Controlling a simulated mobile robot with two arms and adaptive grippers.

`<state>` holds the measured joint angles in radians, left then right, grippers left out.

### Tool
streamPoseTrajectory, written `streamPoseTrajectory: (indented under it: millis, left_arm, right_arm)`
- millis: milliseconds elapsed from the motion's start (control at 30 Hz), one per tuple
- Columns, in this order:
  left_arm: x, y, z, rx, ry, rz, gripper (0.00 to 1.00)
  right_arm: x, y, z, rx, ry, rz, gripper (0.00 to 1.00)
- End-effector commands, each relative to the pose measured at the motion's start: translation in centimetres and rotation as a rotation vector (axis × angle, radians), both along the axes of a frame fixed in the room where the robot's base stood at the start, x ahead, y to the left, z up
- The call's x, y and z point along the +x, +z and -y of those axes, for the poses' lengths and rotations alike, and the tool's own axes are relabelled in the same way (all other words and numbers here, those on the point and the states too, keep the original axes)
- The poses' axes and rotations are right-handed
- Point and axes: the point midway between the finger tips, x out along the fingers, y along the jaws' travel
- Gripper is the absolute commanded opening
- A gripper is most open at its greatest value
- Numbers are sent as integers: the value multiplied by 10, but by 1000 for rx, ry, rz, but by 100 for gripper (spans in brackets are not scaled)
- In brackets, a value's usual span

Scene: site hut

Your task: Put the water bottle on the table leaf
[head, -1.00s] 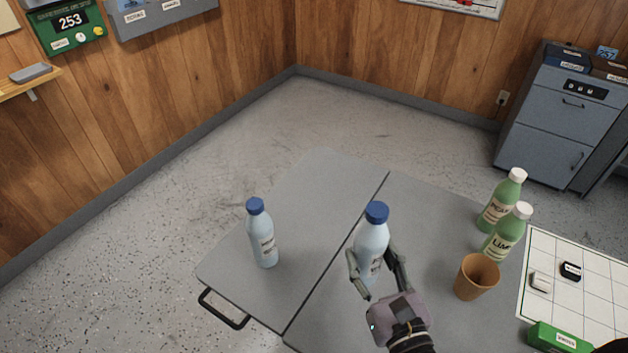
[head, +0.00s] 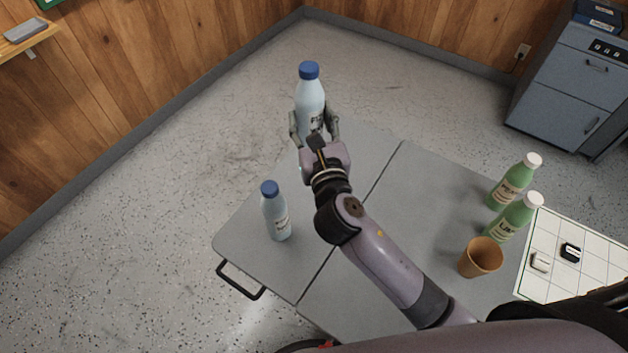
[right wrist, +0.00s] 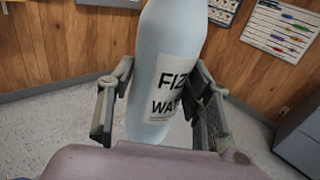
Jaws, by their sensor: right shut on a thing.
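My right gripper (head: 313,122) is shut on a pale blue bottle (head: 309,92) with a blue cap, held upright at the far left edge of the table leaf (head: 250,215). In the right wrist view the bottle (right wrist: 165,60) sits between both fingers, its label partly reading "FIZ" and "WAT", with floor behind its lower end. I cannot tell its exact height over the leaf. A second pale blue bottle (head: 276,215) with a blue cap stands on the leaf, left of my right arm. My left gripper is not in view.
Two green bottles (head: 513,180) (head: 514,218) with white caps and a brown cup (head: 481,258) stand on the table's right part. A white gridded board (head: 590,240) lies beside them. A black handle (head: 240,282) sticks out at the leaf's near edge. The leaf's middle is clear.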

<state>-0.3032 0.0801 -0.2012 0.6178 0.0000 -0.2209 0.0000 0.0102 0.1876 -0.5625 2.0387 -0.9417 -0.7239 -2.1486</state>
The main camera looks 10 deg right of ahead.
Motion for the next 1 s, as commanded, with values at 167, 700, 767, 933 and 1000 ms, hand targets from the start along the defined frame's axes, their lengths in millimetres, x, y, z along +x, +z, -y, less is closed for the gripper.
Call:
streamPoseTrajectory:
  millis: [167,700,767,933,1000]
  left_arm:
    - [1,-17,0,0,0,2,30]
    - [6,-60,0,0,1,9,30]
    - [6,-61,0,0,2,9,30]
    - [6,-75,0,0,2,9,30]
    - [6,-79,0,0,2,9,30]
  right_arm:
    - [0,-45,0,0,-1,-5,0]
    - [0,-150,0,0,1,2,0]
    - [0,-153,0,1,1,1,0]
    - [0,-179,0,-1,1,0,0]
    - [0,-189,0,-1,1,0,0]
